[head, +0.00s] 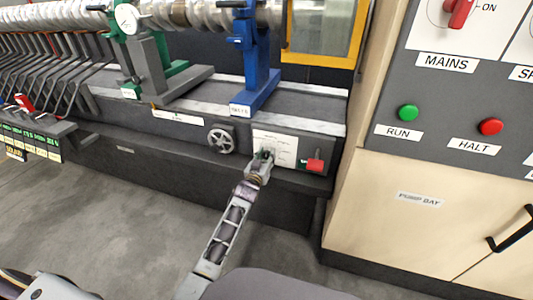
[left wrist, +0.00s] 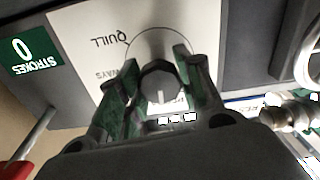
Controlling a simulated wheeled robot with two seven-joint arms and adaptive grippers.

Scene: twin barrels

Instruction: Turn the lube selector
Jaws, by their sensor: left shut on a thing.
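The lube selector is a dark faceted knob (left wrist: 160,82) with a pale pointer line, in front of a white plate (head: 287,150) on the machine's front. In the left wrist view the plate (left wrist: 95,30) reads QUILL and WAYS upside down, and part of its print is hidden. The pointer line points toward the bottom of the left wrist view. My left gripper (head: 263,157) reaches the plate from below and hides most of the knob in the head view. Its fingers (left wrist: 155,85) stand on both sides of the knob, shut on it. My right gripper is not in view.
A red-handled lever (head: 315,161) sits just right of the plate and a handwheel (head: 221,139) to its left. A green STROKES counter (left wrist: 28,50) shows 0. A cabinet with RUN (head: 408,112) and HALT (head: 490,126) buttons stands at right. The floor in front is clear.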

